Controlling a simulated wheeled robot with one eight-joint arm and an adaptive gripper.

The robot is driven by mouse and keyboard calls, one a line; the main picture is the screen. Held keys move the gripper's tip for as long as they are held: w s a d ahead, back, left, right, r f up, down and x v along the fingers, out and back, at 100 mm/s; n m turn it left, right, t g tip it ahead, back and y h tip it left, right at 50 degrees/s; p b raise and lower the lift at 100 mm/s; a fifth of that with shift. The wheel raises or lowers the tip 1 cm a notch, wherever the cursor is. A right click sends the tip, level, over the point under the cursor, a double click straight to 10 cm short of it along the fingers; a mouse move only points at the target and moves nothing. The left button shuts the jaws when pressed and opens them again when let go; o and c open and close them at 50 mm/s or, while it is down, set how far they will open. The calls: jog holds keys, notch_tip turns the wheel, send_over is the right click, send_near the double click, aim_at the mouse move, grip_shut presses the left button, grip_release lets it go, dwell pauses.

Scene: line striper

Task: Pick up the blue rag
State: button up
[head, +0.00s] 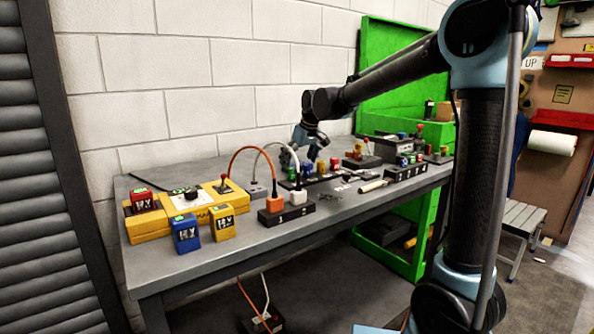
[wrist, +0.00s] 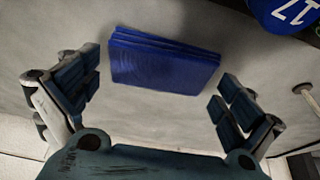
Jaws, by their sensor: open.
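In the wrist view a folded blue rag (wrist: 163,62) lies on the grey surface, with its stacked layers showing along one edge. My gripper (wrist: 160,95) is open, with one finger toward each side of the rag. The fingers appear apart from it, and nothing is between them but the view of the rag. In the head view my gripper (head: 308,140) is over the far part of the workbench, near the wall. I cannot make out the rag in the head view.
The grey workbench (head: 160,277) carries a yellow box (head: 190,208), blocks and cable fixtures. A blue object marked 17 (wrist: 290,12) is at the upper right of the wrist view. A green cabinet (head: 385,75) stands behind the bench.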

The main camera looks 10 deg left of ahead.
aim_at(298, 164)
jog(key=c, duration=0.7)
notch_tip(298, 164, up, 10)
jog(key=o, duration=0.4)
jog(key=c, duration=0.4)
